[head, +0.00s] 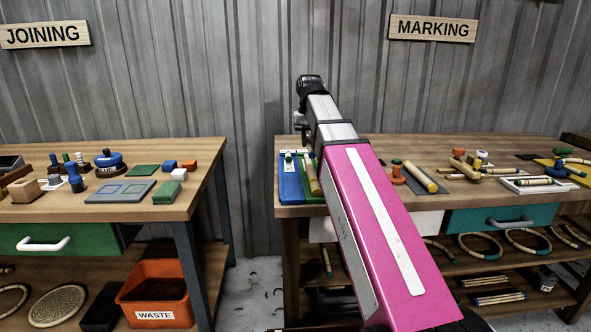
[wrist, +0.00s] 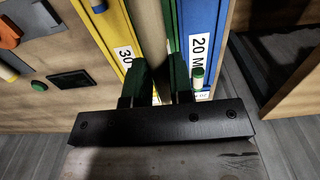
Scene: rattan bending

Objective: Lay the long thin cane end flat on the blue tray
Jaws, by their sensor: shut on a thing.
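My gripper (wrist: 163,75) is shut on a tan cane (wrist: 150,28), which runs away from the fingers in the wrist view. In the head view the tan cane (head: 312,176) slants over the green strip beside the blue tray, partly behind my arm. The blue tray (wrist: 205,22) is just right of the fingers in the wrist view, with a "20 M" label. It is at the bench's left end in the head view (head: 288,185). Whether the held cane touches a surface cannot be told.
A small green-tipped piece (wrist: 197,78) is at the blue tray's near end. A yellow tray (wrist: 103,28) marked "30" lies left of the fingers. Other canes and tools cover the right of the marking bench (head: 440,205). A gap separates it from the joining bench (head: 195,207).

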